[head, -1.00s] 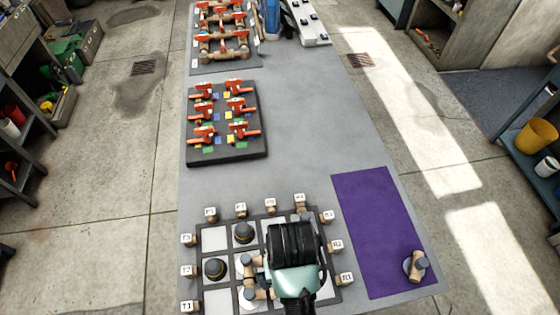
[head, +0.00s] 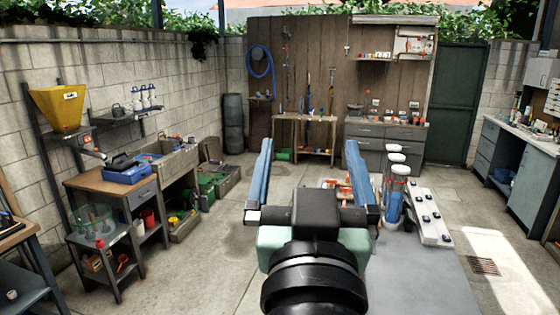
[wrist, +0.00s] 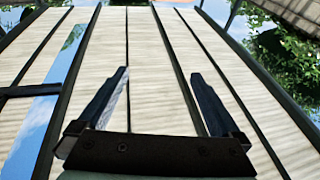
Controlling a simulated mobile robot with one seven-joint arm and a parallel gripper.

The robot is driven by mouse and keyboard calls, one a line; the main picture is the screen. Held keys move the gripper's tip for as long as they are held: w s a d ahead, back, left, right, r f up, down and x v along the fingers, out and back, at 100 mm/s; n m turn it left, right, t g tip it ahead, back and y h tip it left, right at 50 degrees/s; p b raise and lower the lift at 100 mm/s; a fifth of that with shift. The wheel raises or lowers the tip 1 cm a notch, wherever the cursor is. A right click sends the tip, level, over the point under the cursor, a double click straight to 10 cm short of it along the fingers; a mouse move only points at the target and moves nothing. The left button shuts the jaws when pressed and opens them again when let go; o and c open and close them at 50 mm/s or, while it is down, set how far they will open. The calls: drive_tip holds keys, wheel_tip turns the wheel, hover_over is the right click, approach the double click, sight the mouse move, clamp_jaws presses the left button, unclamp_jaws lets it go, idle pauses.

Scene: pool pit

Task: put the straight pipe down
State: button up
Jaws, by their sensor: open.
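My gripper (head: 310,142) is raised in front of the head camera, its two blue fingers spread wide and pointing up. Nothing is between the fingers. In the wrist view the open fingers (wrist: 160,71) stand against a slatted roof and sky, also with nothing between them. I cannot make out the straight pipe in either view now. The grid board and the purple mat are out of view.
The grey work table (head: 435,285) is partly in view, with a white strip with dark knobs (head: 430,215) and white-topped blue cylinders (head: 394,200) at its far end. A wooden-topped bench (head: 110,180) stands left. Grey drawers (head: 375,140) stand at the back.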

drive_tip(key=s+a+r+t+y, duration=0.1)
drive_tip(key=s+a+r+t, duration=0.2)
drive_tip(key=s+r, duration=0.6)
wheel_tip(320, 180, up, 5)
drive_tip(key=t, duration=0.2)
drive_tip(key=shift+s+f+n+t+y, duration=0.2)
drive_tip(key=shift+n+t+y, duration=0.1)
drive_tip(key=shift+n+t, duration=0.1)
